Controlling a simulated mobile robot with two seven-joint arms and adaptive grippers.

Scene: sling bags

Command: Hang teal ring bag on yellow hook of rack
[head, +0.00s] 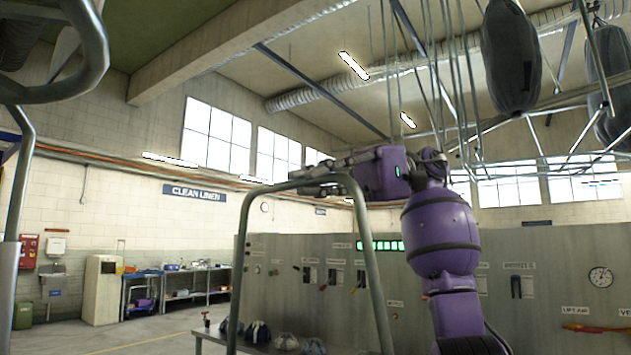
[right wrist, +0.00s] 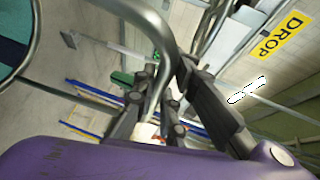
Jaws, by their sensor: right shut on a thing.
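My right gripper (head: 325,181) is raised at the top bar of a grey bent tube frame (head: 369,245) in the head view. In the right wrist view, the fingers of my right gripper (right wrist: 165,100) are shut around a curved grey tube (right wrist: 150,22). I cannot tell which object this tube belongs to. A teal surface (right wrist: 12,38) with a curved grey rim shows at the left edge of that view; I cannot tell if it is the teal ring bag. No yellow hook can be made out. My left gripper is not in view.
A grey bent tube (head: 90,50) fills the upper left. Dark bags (head: 511,55) hang overhead at the upper right among thin bars. Small bags (head: 258,332) rest on a low bench. A yellow DROP sign (right wrist: 281,36) shows in the right wrist view.

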